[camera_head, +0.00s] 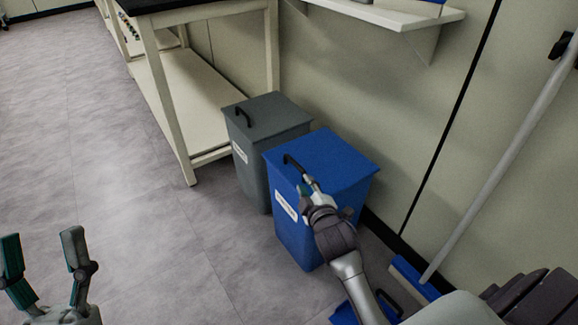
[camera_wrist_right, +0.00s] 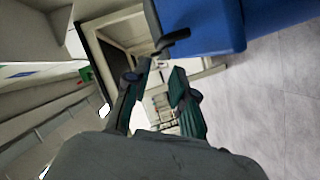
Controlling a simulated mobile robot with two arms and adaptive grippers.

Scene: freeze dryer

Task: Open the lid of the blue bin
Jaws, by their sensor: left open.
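The blue bin (camera_head: 298,238) stands on the floor with its blue lid (camera_head: 340,158) down flat on top. A black handle (camera_head: 294,164) sits at the lid's left front edge. My right gripper (camera_head: 306,182) is at the handle, its fingers partly hidden by its own wrist. In the right wrist view, the fingers of my right gripper (camera_wrist_right: 161,70) are apart with nothing visible between them. The dark handle (camera_wrist_right: 172,40) shows just beyond their tips, beside the blue bin (camera_wrist_right: 205,25); contact cannot be told. My left gripper (camera_head: 42,255) is open and empty at the lower left, far from the bin.
A grey bin (camera_head: 252,160) with a closed lid stands close behind the blue bin. A cream table (camera_head: 180,90) is further back. A blue broom or dustpan (camera_head: 412,277) with a long pole leans at the right, near the wall. The floor at left is clear.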

